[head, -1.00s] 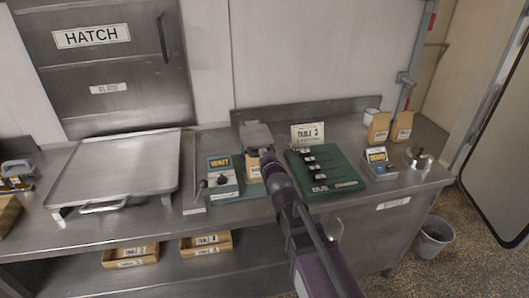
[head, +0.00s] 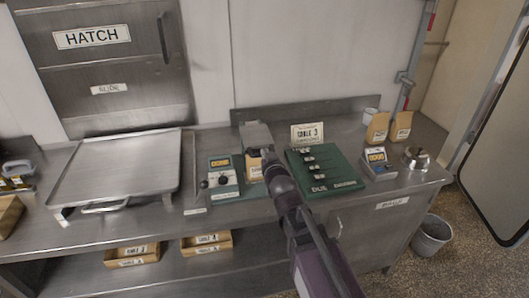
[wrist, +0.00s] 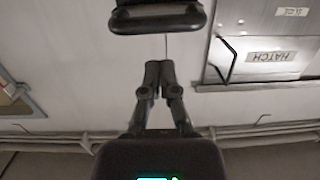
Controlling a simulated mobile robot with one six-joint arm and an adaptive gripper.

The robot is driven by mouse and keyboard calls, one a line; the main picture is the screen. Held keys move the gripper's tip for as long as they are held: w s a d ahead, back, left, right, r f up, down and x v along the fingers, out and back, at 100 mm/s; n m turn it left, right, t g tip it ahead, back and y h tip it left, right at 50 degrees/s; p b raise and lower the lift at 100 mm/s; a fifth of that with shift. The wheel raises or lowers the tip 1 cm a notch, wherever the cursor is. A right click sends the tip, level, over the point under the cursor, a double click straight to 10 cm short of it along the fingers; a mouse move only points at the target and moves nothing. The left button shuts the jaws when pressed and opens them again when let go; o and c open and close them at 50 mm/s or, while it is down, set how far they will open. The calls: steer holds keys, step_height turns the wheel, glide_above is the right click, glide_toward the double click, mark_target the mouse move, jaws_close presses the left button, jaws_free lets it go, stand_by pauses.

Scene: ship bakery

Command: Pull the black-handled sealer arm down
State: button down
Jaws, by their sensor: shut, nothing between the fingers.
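In the wrist view my gripper (wrist: 159,66) is shut and empty, its two fingers together. A thick black handle bar (wrist: 157,20) crosses the top of that view, past the fingertips, with a visible gap between. It looks like the sealer arm's handle. In the head view a grey metal block (head: 257,136), probably part of the sealer, stands at the back of the bench behind the end of my arm. My arm hides its lower part and my fingers, so contact cannot be judged there. A labelled bag (head: 254,167) shows partly beside my arm.
A control box (head: 221,178) with display and knobs stands left of my arm, a green board (head: 325,172) right of it. Further right are a small display box (head: 377,163), paper bags (head: 378,128) and a metal dish (head: 416,158). A large tray (head: 118,170) fills the left.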

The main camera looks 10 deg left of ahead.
steer(key=s+d+f+b, duration=0.2)
steer(key=s+f+b, duration=0.2)
steer(key=f+b, duration=0.1)
steer(key=shift+s+f, duration=0.2)
steer(key=shift+f, duration=0.1)
stand_by(0.6)
steer(key=s+d+f+m+g+h, duration=0.2)
steer(key=d+f+g+h, duration=0.4)
steer(key=d, duration=0.6)
steer(key=s+d+f+m+g+h, duration=0.15)
steer(key=d+f+g, duration=0.25)
steer(key=d+f, duration=0.6)
steer(key=s+d+m+g+p, duration=0.1)
steer(key=s+d+g, duration=0.4)
steer(key=s+d, duration=0.3)
steer(key=shift+d+r+m, duration=0.25)
steer(key=shift+d+m, duration=0.1)
steer(key=shift+d, duration=0.1)
